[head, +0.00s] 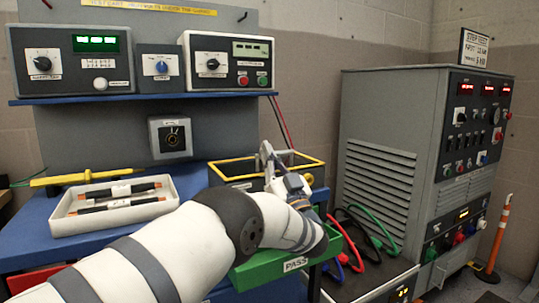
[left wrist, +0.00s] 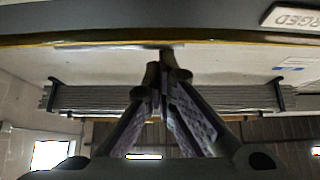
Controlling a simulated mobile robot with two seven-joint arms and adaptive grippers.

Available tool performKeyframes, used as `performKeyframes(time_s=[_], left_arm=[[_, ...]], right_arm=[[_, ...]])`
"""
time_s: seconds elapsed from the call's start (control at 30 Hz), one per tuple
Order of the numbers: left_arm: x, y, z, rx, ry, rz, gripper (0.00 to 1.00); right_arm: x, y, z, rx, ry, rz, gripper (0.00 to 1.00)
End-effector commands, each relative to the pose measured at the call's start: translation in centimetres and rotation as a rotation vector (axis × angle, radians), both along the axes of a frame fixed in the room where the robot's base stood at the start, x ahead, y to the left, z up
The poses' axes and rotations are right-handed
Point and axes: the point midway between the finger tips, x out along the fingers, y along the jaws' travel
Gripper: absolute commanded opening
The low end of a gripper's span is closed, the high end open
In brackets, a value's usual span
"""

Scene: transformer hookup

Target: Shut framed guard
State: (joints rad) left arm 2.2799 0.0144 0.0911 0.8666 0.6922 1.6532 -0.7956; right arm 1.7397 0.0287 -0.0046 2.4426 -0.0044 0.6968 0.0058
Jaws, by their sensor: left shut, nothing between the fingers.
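The yellow-edged frame (head: 232,160), which looks like the framed guard, shows behind my left gripper at the back right of the blue bench. Its exact angle is hard to tell. My left gripper (head: 266,152) is shut and empty, in front of part of the frame in the head view. In the left wrist view the closed fingertips (left wrist: 166,58) are close to a long dark edge with a thin yellow line (left wrist: 90,42). I cannot tell whether they touch it. My forearm hides part of the bench. My right gripper is not in view.
A white tray (head: 62,226) with two dark rods stands at left. A green PASS bin (head: 260,272) is below my left wrist. Instruments (head: 228,62) line the blue shelf. A grey cabinet (head: 380,150) with cables (head: 345,240) in front stands at right.

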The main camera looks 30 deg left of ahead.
Motion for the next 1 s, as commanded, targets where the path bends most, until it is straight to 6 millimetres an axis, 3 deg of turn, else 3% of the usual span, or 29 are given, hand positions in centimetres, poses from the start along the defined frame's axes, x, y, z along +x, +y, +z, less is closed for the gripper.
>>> performKeyframes(time_s=[0.03, 0.27, 0.7, 1.0], left_arm=[[0.0, 0.2, -0.8, -0.009, 0.016, 0.003, 0.00], [-0.1, -0.1, -1.3, -0.011, 0.021, 0.002, 0.00], [-4.4, -7.5, -6.6, -0.002, 0.007, -0.001, 0.00], [-5.0, -8.5, -7.2, 0.000, 0.001, 0.001, 0.00]], right_arm=[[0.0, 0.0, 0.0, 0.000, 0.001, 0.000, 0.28], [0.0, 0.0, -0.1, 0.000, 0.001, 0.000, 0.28], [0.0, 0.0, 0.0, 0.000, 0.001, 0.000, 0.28], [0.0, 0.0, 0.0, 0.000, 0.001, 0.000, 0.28]])
